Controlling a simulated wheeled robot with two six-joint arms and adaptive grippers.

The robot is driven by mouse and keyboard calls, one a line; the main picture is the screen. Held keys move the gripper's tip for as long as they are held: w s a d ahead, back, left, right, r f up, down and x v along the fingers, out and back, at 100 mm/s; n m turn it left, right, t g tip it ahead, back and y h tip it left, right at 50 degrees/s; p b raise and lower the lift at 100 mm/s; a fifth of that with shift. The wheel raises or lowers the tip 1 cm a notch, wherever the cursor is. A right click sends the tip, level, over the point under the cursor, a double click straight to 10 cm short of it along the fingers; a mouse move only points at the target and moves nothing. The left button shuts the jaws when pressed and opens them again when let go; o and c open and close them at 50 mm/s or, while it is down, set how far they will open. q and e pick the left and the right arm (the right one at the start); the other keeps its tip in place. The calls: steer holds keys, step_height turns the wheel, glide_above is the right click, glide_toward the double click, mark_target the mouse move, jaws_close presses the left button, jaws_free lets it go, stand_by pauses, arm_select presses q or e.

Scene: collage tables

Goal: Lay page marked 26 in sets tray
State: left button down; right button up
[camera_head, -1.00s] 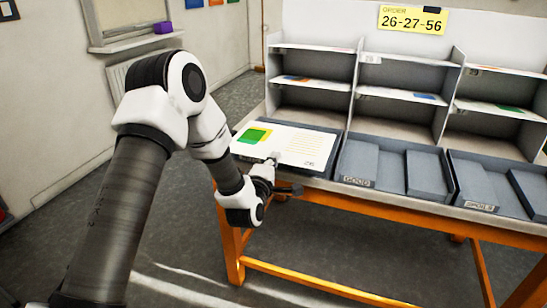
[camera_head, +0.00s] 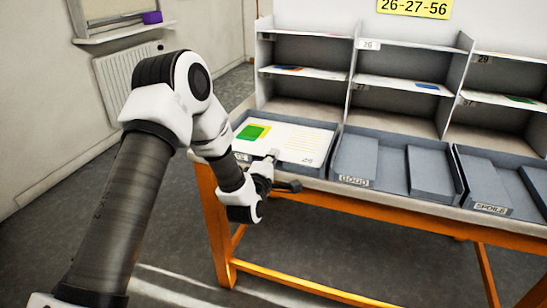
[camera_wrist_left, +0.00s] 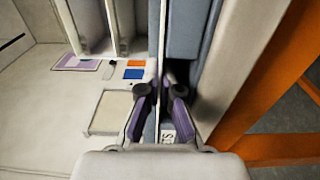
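A white page (camera_head: 299,142) with a green block, a yellow border and lines of text lies flat in the sets tray (camera_head: 241,157), the leftmost grey tray. Its corner number looks like 26, but is small. My left gripper (camera_head: 281,173) is at the tray's front edge, with one finger over the page's near edge and the other below, outside the tray. My right gripper is out of view.
Right of the sets tray stand the GOOD tray (camera_head: 355,181) and the SPOILS tray (camera_head: 492,209), both without pages. A shelf rack (camera_head: 350,72) with pages in its compartments rises behind. A yellow order card (camera_head: 413,8) reads 26-27-56. The orange table frame (camera_head: 212,215) stands below.

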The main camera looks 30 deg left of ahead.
arm_select(q)
steer(key=shift+w, duration=0.1)
steer(key=c, duration=1.2)
jaws_free()
steer(key=shift+r, duration=0.1)
steer(key=shift+c, duration=0.2)
steer(key=shift+s, duration=0.2)
steer(key=shift+s+d, duration=0.1)
steer(key=shift+s, duration=0.2)
steer(key=v, duration=1.1)
steer(key=shift+s, duration=0.1)
